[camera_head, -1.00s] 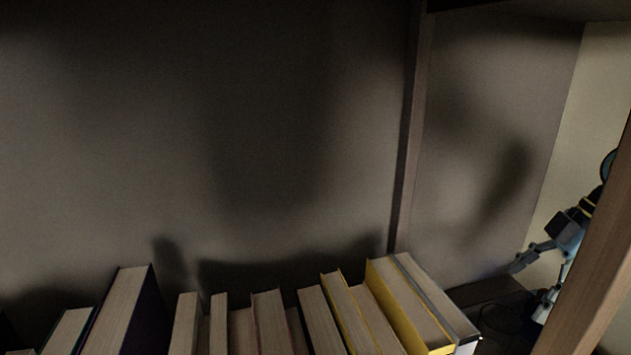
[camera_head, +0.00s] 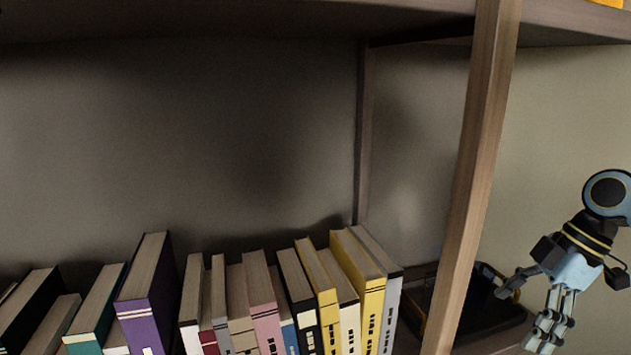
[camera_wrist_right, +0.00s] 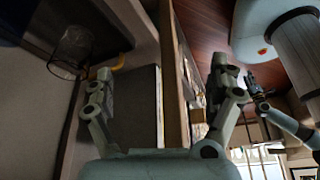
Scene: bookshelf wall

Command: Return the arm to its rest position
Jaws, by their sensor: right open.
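My right gripper (camera_head: 522,318) is at the right of the head view, to the right of a wooden shelf upright. It is open, with nothing between its fingers, and hangs apart from the books. In the right wrist view its two spread fingers (camera_wrist_right: 162,72) stand on either side of a wooden edge. My left gripper does not show in the head view. One of my pale blue arm links (camera_wrist_right: 296,125) shows at the right of the wrist view, but its small dark end is too unclear to tell its jaw state.
A row of upright books (camera_head: 262,305) fills the shelf at lower left. The wooden upright (camera_head: 478,150) stands between them and my right gripper. A dark tray-like container (camera_head: 490,300) sits behind that gripper. A shelf board (camera_head: 230,22) runs overhead.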

